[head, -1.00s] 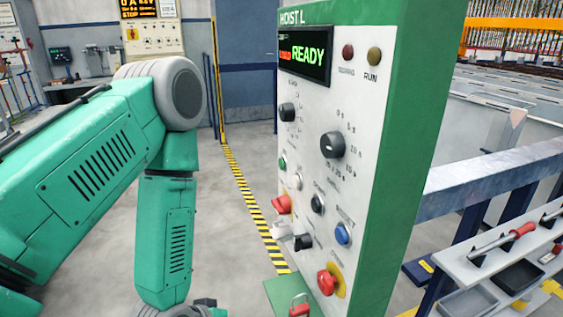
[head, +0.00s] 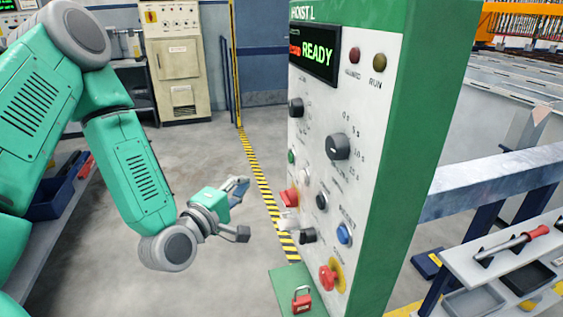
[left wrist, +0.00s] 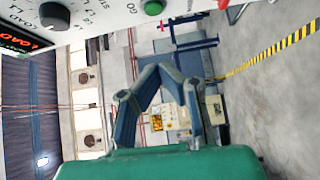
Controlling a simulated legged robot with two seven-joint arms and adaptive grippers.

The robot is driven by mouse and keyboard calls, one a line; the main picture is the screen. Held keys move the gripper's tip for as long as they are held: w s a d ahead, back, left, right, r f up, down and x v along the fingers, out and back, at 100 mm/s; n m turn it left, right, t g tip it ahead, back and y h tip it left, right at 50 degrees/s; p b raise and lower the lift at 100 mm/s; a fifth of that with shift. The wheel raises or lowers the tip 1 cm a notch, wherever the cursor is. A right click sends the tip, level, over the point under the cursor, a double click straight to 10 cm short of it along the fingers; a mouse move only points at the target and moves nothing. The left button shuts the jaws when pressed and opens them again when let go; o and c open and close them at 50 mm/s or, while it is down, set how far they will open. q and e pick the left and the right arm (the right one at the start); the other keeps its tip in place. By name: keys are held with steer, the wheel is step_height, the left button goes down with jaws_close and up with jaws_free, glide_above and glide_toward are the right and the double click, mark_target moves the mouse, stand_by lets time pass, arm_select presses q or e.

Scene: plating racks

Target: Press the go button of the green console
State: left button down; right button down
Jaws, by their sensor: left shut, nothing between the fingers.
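The green console (head: 425,120) stands upright right of centre in the head view, with a white face and a lit READY display (head: 318,53). Its green go button (head: 291,157) is at the left edge of the face. In the left wrist view the green button (left wrist: 153,7), beside the word GO, is at the top edge. My left gripper (head: 243,184) is left of the console, shut and empty, apart from the face. Its closed fingers (left wrist: 157,70) show in the left wrist view, below the button in the picture. My right gripper is not in view.
Other knobs, a red emergency button (head: 328,278) and a blue button (head: 343,234) crowd the face. A red padlock (head: 302,300) is by the console's foot. A metal rail (head: 490,180) and a tool shelf (head: 500,262) stand right. Open floor lies left.

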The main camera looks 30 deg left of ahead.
arm_select(q)
steer(key=p, duration=0.1)
glide_toward(291, 157)
steer(key=w+a, duration=0.5)
steer(key=w+d, duration=0.1)
steer(key=w+d+f, duration=0.1)
steer(key=w, duration=0.1)
steer(key=shift+w+d+p, duration=0.15)
steer(key=shift+d+p, duration=0.1)
steer(key=shift+p, duration=0.15)
